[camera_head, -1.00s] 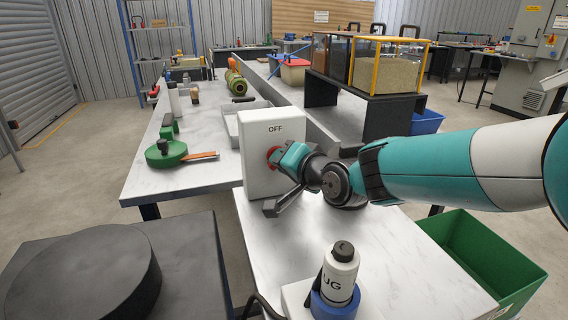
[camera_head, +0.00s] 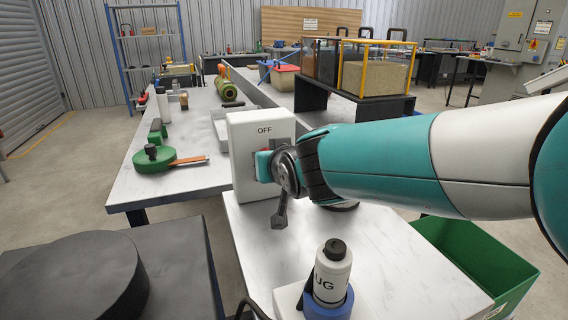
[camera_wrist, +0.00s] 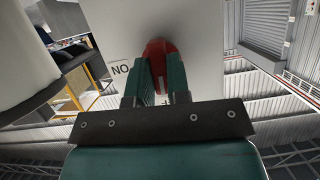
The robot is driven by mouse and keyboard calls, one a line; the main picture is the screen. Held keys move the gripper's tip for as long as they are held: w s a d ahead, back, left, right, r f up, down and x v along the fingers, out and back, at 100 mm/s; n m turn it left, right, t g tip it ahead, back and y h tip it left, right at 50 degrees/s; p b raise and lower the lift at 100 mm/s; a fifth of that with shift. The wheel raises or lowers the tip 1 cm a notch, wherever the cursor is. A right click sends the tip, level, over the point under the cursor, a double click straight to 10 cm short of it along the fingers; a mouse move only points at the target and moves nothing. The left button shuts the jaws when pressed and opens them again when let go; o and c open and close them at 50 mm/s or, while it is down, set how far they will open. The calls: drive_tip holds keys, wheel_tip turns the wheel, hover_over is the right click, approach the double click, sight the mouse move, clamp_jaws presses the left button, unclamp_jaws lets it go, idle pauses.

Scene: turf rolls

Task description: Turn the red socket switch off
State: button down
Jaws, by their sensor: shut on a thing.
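A white switch box (camera_head: 243,185) marked OFF at its top stands on the white table. The red switch (camera_wrist: 157,48) is on the face of the box and is mostly hidden by my gripper in the head view. My gripper (camera_head: 265,165) is at the face of the box, its teal fingers shut on the red switch. The wrist view shows the gripper (camera_wrist: 159,72) with a finger on each side of the red switch. A dark marking shows on the box face beside it, near the left finger.
A white bottle (camera_head: 332,272) in a blue holder stands at the table's front. A green bin (camera_head: 480,262) is at the right. A green round tool (camera_head: 168,163) lies on the left bench. A black block stands at the lower left.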

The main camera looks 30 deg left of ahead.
drive_tip(key=shift+a+r+n+t, duration=0.1)
drive_tip(key=shift+r+n+t, duration=0.05)
drive_tip(key=shift+n+t, duration=0.15)
idle(0.4)
drive_tip(key=c, duration=1.1)
unclamp_jaws()
drive_tip(key=shift+s, duration=0.1)
drive_tip(key=b+v, duration=0.1)
drive_tip(key=v, duration=1.1)
drive_tip(key=shift+r+b, duration=0.1)
drive_tip(key=shift+b, duration=0.25)
